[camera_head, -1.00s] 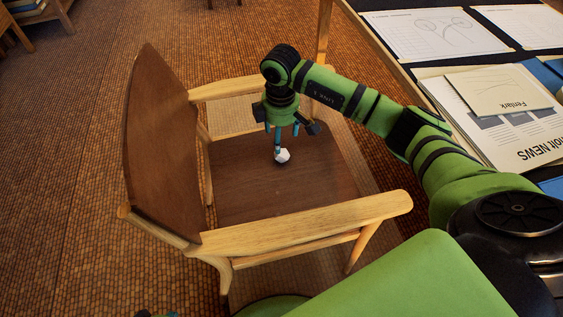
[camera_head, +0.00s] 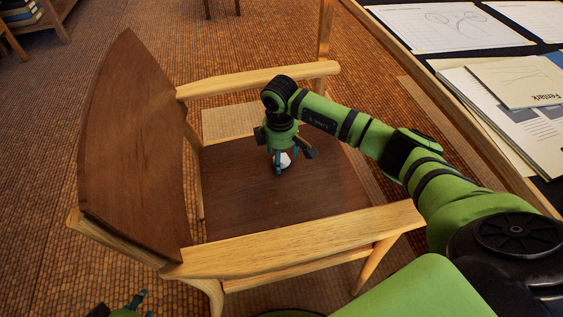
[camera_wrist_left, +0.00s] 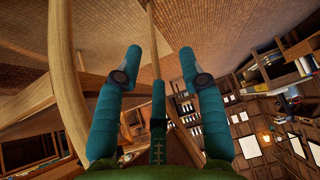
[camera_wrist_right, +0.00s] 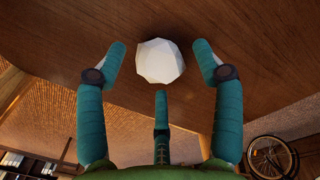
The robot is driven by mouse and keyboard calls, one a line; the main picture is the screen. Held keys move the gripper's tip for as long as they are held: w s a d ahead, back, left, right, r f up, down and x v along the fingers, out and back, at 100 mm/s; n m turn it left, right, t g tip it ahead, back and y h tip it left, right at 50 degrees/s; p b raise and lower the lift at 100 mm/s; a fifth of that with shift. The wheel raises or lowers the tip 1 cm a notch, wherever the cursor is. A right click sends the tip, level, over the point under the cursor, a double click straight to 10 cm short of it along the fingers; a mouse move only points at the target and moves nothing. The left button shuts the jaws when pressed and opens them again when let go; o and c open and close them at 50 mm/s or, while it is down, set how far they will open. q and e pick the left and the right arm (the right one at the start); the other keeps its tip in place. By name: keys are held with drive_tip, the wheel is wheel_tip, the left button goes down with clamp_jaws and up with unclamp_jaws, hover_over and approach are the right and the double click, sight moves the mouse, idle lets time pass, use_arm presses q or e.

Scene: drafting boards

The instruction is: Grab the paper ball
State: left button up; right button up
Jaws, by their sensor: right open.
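The white, faceted paper ball (camera_head: 286,160) rests on the brown seat of the wooden chair (camera_head: 228,222). My right gripper (camera_head: 281,163) points down over it, and its fingers partly hide the ball. In the right wrist view the ball (camera_wrist_right: 159,61) lies between the spread teal fingertips of the right gripper (camera_wrist_right: 160,70), with visible gaps beside it; the gripper is open. My left gripper (camera_head: 138,302) shows only partly at the bottom left edge. In the left wrist view the left gripper (camera_wrist_left: 158,65) has its fingers apart with nothing between them.
The chair's backrest (camera_head: 135,140) stands left of the right gripper, with wooden armrests at the far side (camera_head: 260,78) and near side (camera_head: 300,237). A drafting board with papers (camera_head: 500,105) is at the right. The left wrist view shows chair wood close by.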

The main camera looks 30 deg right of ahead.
drive_tip(key=shift+f, duration=0.7)
drive_tip(key=c, duration=0.7)
use_arm(q)
drive_tip(key=shift+w+d+r+t, duration=0.25)
drive_tip(key=shift+w+r+t, duration=0.15)
drive_tip(key=shift+w, duration=0.15)
drive_tip(key=shift+w+d+r+t, duration=0.3)
drive_tip(key=shift+w+r, duration=0.1)
drive_tip(key=shift+w, duration=0.15)
drive_tip(key=shift+s, duration=0.1)
use_arm(e)
drive_tip(key=shift+r, duration=0.15)
